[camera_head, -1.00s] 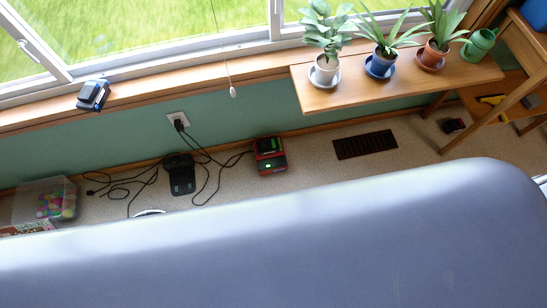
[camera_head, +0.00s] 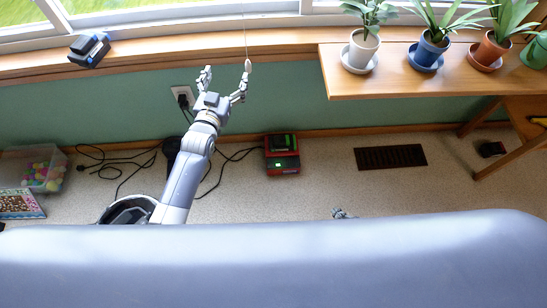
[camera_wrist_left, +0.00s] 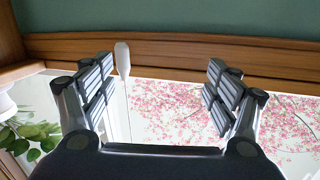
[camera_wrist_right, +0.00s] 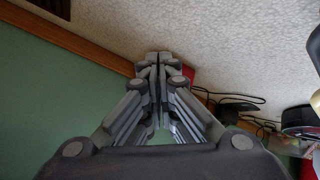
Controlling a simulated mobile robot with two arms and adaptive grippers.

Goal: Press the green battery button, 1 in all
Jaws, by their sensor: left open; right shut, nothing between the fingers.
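A red device (camera_head: 282,166), which looks like a battery charger, stands on the carpet by the green wall. A green part (camera_head: 283,142) shows on its dark top, with a small bright green light below. Which of these is the button is too small to tell. My left gripper (camera_head: 225,75) is open and empty, raised left of the device beside a hanging white cord pull (camera_head: 248,66); the pull also shows in the left wrist view (camera_wrist_left: 122,58). My right gripper (camera_head: 342,213) barely shows over my body. In the right wrist view it is shut and empty, with a red patch (camera_wrist_right: 188,75) partly hidden behind its fingers.
A black and blue battery (camera_head: 89,50) lies on the windowsill. Black cables (camera_head: 110,160) run from a wall outlet (camera_head: 183,98). A bin of coloured balls (camera_head: 40,170) stands left. Potted plants stand on a wooden shelf (camera_head: 400,82) at right. A dark floor vent (camera_head: 391,157) lies flat.

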